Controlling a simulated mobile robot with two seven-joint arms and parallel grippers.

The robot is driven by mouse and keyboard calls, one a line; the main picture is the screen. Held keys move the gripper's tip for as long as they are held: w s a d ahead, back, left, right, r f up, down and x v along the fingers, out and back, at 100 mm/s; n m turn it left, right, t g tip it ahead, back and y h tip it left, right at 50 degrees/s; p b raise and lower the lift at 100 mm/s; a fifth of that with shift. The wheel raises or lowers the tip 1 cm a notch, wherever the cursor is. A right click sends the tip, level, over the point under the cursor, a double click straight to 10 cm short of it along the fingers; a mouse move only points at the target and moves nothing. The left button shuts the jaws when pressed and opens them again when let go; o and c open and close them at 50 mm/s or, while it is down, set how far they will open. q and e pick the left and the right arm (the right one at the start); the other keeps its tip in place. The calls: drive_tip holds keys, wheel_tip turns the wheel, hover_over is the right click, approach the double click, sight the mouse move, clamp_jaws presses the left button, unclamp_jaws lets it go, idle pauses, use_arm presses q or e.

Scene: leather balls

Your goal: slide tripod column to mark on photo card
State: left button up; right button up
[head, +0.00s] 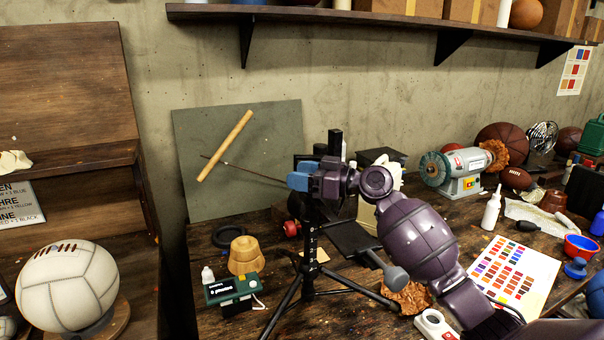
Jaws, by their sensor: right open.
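A black tripod (309,238) stands upright on the wooden bench, its legs spread. The top of its dark column (335,142) rises behind my right gripper (299,178). The right gripper comes in from the right, with blue fingertips at the tripod's upper part. It is open. The gripper and wrist hide much of the column, and I cannot tell whether the fingers touch it. I cannot make out a photo card or its mark for certain; a small pale card (319,254) lies behind the tripod. My left gripper is not in view.
A green box (230,288) and a wooden block (245,257) stand left of the tripod. A colour chart (512,275), white bottle (491,208) and bench grinder (458,170) are to the right. A white ball (68,285) sits on the left stand.

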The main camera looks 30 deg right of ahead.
clamp_jaws()
drive_tip(key=shift+r+b, duration=0.45)
wheel_tip(320, 180, up, 4)
drive_tip(key=shift+r+b, duration=0.15)
drive_tip(key=shift+b, duration=0.2)
drive_tip(key=shift+r, duration=0.45)
unclamp_jaws()
drive_tip(key=shift+f, duration=0.1)
